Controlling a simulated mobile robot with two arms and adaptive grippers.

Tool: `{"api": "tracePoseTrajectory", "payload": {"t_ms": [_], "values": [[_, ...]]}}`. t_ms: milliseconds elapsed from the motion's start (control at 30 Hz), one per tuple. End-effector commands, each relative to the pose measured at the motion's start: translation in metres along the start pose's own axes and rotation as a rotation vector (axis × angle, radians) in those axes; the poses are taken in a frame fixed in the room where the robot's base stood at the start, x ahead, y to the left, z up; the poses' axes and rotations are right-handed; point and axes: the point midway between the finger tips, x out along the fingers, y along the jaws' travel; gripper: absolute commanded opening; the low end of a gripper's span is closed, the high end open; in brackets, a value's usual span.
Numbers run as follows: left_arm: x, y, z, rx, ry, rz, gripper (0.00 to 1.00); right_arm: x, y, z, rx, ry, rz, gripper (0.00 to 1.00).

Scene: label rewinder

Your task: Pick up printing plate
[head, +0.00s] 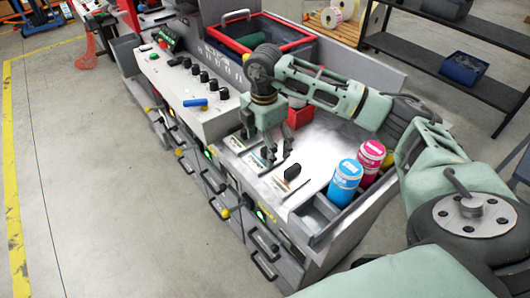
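Several flat pale plates lie in a row on the machine's light top; a printing plate (235,143) at the row's upper left has a dark edge. Another plate (288,185) at the lower right has a black block-like handle (292,171) on it. I cannot tell which one the task means. My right gripper (266,147) points down over the row, its dark fingers apart, with nothing seen between them. It partly hides the middle plate; whether the fingertips touch it is unclear. My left gripper is not in view.
A cyan can (344,184) and a magenta can (371,160) stand in a tray at the machine's right end. A control panel with black knobs (204,77) and a blue-handled tool (195,102) lie left. A red-rimmed bin (262,17) is behind. Open floor lies left.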

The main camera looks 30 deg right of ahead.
Motion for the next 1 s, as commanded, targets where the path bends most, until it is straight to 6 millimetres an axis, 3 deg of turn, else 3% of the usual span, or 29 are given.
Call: {"api": "tracePoseTrajectory", "payload": {"t_ms": [100, 167, 267, 433, 567, 867, 1000], "values": [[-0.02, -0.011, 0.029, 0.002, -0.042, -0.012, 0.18, 0.014, 0.002, 0.006, 0.002, 0.0, -0.006, 0.84], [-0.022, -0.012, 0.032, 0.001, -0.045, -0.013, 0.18, 0.025, 0.002, 0.006, 0.0, 0.0, -0.005, 0.84], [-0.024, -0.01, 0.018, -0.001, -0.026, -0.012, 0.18, 0.036, 0.003, 0.006, -0.001, 0.001, -0.002, 0.84], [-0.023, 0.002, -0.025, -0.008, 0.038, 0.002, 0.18, 0.042, 0.003, 0.006, -0.001, 0.001, 0.0, 0.84], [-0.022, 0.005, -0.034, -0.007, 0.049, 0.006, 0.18, 0.042, 0.003, 0.006, -0.002, 0.001, 0.0, 0.83], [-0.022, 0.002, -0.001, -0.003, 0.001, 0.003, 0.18, 0.042, 0.003, 0.006, -0.001, 0.001, 0.0, 0.57], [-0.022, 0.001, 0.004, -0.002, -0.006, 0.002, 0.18, 0.042, 0.003, 0.006, -0.001, 0.001, 0.0, 0.45]]}}
